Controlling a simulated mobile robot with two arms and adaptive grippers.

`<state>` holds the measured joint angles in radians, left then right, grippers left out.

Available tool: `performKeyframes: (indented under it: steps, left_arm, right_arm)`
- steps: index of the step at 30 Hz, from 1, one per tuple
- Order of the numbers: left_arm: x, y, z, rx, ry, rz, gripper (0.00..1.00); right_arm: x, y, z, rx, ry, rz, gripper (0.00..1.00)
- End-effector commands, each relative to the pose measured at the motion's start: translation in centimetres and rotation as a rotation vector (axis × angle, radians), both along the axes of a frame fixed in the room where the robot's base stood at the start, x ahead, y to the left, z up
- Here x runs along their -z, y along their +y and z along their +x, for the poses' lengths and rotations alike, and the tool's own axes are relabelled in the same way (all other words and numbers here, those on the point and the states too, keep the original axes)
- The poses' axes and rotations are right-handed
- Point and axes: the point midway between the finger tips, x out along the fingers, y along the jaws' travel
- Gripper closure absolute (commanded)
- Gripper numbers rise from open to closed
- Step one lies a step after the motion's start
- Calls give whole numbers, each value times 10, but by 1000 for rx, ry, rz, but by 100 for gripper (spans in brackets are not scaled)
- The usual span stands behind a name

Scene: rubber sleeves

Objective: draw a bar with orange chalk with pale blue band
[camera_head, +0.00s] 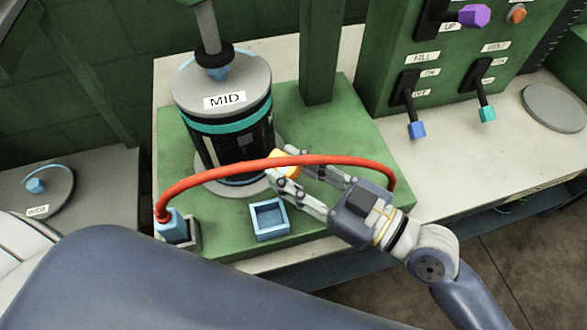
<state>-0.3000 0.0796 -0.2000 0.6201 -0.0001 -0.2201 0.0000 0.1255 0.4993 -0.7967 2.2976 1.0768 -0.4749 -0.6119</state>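A small orange block (280,168) sits at the fingertips of my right gripper (285,178), in front of the dark cylinder. The fingers seem closed on it, and a red hose partly covers it. No pale blue band can be made out on it. My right arm comes in from the right. The dark cylinder (232,145) has a teal ring and a grey top plate (190,85) labelled MID. A blue open square holder (269,219) on the green base looks empty. My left gripper is not in view.
The red hose (215,174) arches across the green base (340,125), from a blue plug (171,223) to the right side. A green panel with levers (415,115) stands at the right. A round plate labelled WIDE (55,193) lies at the left, a grey disc (553,107) at the right.

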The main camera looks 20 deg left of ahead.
Motion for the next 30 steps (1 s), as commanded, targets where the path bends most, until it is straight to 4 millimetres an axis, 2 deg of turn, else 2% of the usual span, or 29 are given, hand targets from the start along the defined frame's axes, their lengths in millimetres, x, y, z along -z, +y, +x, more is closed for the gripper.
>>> performKeyframes:
  steps: [30]
  left_arm:
    - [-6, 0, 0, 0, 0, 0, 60]
  right_arm:
    - [-1, 16, 5, 0, 0, 2, 90]
